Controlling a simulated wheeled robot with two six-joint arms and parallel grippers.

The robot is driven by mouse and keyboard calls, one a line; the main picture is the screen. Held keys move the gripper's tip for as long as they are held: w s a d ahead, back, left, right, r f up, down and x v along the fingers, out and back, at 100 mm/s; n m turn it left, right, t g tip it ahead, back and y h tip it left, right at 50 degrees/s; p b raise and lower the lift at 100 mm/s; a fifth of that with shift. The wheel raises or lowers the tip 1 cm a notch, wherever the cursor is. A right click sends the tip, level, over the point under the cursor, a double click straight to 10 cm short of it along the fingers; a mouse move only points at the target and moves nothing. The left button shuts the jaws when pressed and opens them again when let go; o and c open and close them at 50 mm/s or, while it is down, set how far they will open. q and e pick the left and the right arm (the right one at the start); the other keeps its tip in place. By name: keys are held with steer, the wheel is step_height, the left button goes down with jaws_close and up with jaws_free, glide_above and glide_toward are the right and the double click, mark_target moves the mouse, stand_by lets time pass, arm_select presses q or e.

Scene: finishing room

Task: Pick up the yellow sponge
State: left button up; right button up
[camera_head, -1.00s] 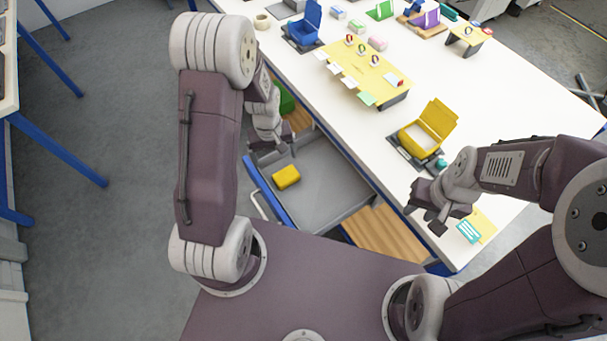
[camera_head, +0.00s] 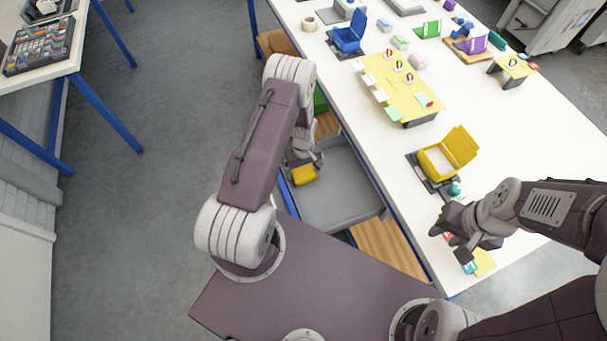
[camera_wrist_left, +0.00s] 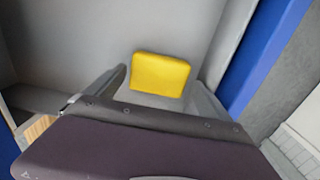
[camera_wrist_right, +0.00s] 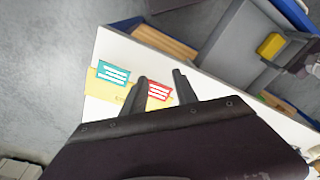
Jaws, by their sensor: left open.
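The yellow sponge (camera_head: 304,175) lies in the grey open drawer (camera_head: 340,195), near its blue-edged side. In the left wrist view the sponge (camera_wrist_left: 161,75) sits between and just beyond the fingertips of my left gripper (camera_wrist_left: 160,85), which is open and empty. In the head view my left gripper (camera_head: 304,158) is right at the sponge and partly hidden by its own arm. The sponge also shows in the right wrist view (camera_wrist_right: 270,45). My right gripper (camera_wrist_right: 160,80) is over the table's near corner, its fingers apart, with nothing between them.
The white table (camera_head: 400,170) runs beside the drawer. It bears an open yellow box (camera_head: 437,160), a yellow board (camera_head: 400,90) and a blue box (camera_head: 349,38). A teal card (camera_wrist_right: 114,73) and a red card (camera_wrist_right: 159,91) lie below my right gripper. Open floor is at the left.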

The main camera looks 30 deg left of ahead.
arm_select(q)
step_height(320, 180, down, 3)
steer(key=shift+w+d+r, duration=0.1)
steer(key=shift+r, duration=0.1)
steer(key=c, duration=1.2)
steer(key=r+p, duration=0.4)
steer(key=r, duration=0.1)
steer(key=shift+d+r, duration=0.2)
steer(key=s+d+r+p, duration=0.1)
steer(key=d+r+p, duration=0.1)
steer(key=d, duration=0.1)
steer(key=s+d+r+p, duration=0.1)
steer(key=d+r+p, duration=0.1)
steer(key=d, duration=0.2)
steer(key=s+d+r+p, duration=0.1)
steer(key=d+p, duration=0.1)
steer(key=d, duration=0.1)
steer(key=shift+s+d+r, duration=0.25)
steer(key=shift+d+r, duration=0.1)
steer(key=shift+r, duration=0.05)
